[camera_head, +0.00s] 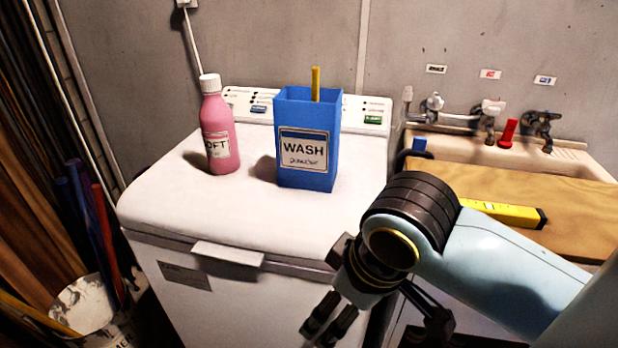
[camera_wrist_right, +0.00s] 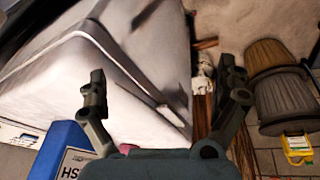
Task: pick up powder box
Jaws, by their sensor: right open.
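The blue powder box (camera_head: 307,182), labelled WASH powder, stands upright on the white washing machine's top. A yellow stick (camera_head: 316,84) sticks up out of its open top. Part of the box (camera_wrist_right: 57,145) shows at the lower left of the right wrist view, outside the fingers. My right gripper (camera_head: 380,325) is open and empty, in front of the machine's right front edge, below and to the right of the box and apart from it. Its spread fingers also show in the wrist view (camera_wrist_right: 165,85). My left gripper is not in view.
A pink bottle (camera_head: 219,135) stands left of the box on the washing machine (camera_head: 170,212). A sink with taps and a wooden board (camera_head: 530,190) holding a yellow level (camera_head: 500,212) is at the right. A white bucket (camera_head: 85,305) stands at the lower left.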

